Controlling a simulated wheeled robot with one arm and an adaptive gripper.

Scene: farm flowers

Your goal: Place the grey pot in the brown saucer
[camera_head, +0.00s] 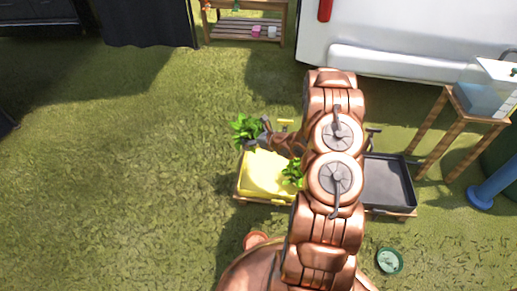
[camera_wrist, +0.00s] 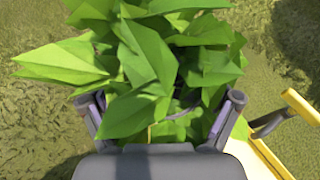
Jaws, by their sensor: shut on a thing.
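My gripper (camera_head: 262,132) is shut on a leafy green plant's pot, at the left end of my arm, over the back left corner of the yellow tray. The bright leaves (camera_head: 243,126) show left of my gripper. In the wrist view the leaves (camera_wrist: 150,65) fill the space between and beyond my fingers (camera_wrist: 163,115) and hide nearly all of the pot, so its grey colour cannot be confirmed. A small round orange-brown thing (camera_head: 255,239), which may be the brown saucer, lies on the grass in front of the tray, partly hidden by my body.
The yellow tray (camera_head: 262,178) has another green plant (camera_head: 292,170) at its right, partly behind my arm. A dark grey tray (camera_head: 390,182) stands right of my arm. A green round dish (camera_head: 390,261) lies at front right. Open grass (camera_head: 120,180) is at left.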

